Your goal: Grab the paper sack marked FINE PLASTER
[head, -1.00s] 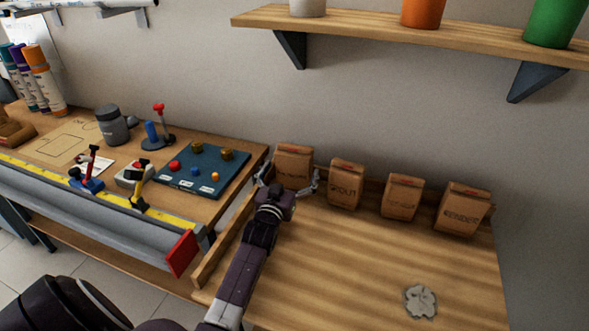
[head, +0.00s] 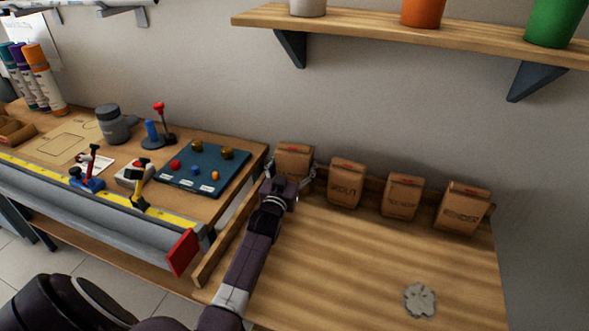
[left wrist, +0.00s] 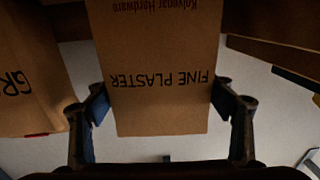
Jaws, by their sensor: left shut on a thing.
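The paper sack marked FINE PLASTER (head: 295,158) stands at the left end of a row of brown sacks on the wooden bench. Its label reads upside down in the left wrist view (left wrist: 160,105). My left gripper (head: 290,184) is at this sack, and its front partly hides the sack in the head view. In the left wrist view the two fingers (left wrist: 160,100) press on the sack's opposite sides, shut on it. My right gripper is not in view.
A sack marked GROUT (head: 346,186) stands close to the right of the held one. Two more sacks (head: 402,196) (head: 461,208) follow. A grey splat (head: 419,300) lies on the bench. A wooden shelf (head: 420,32) with pots hangs above.

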